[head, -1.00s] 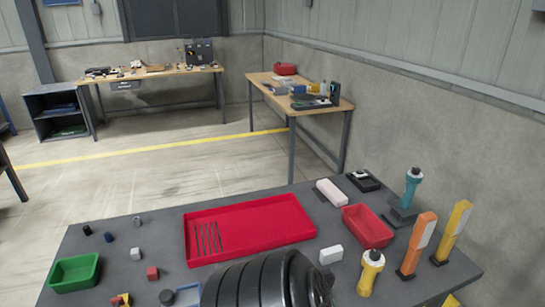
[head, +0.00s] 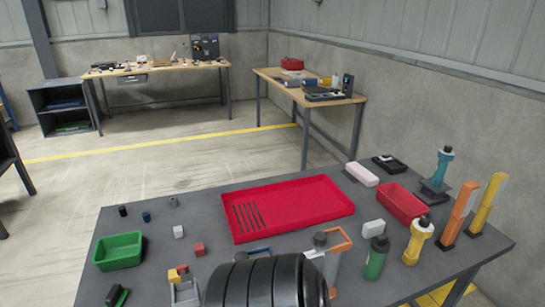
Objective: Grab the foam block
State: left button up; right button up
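A pale pinkish-white block (head: 361,174) lies on the dark grey table near its far right edge, behind the red bin. A smaller white block (head: 373,229) sits closer, between the red tray and the yellow bottle. I cannot tell for certain from the picture which of the two is foam. Both stand free, with nothing gripping them. Neither of my grippers shows in the view.
A red tray (head: 338,207) lies mid-table, with a red bin (head: 415,213) to its right. Bottles and upright orange and yellow tools crowd the right side. A green bin (head: 120,263) and small parts are at left. A black ribbed body (head: 265,283) hides the near middle.

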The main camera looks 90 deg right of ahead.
aim_at(369, 179)
jog(key=z, duration=2.15)
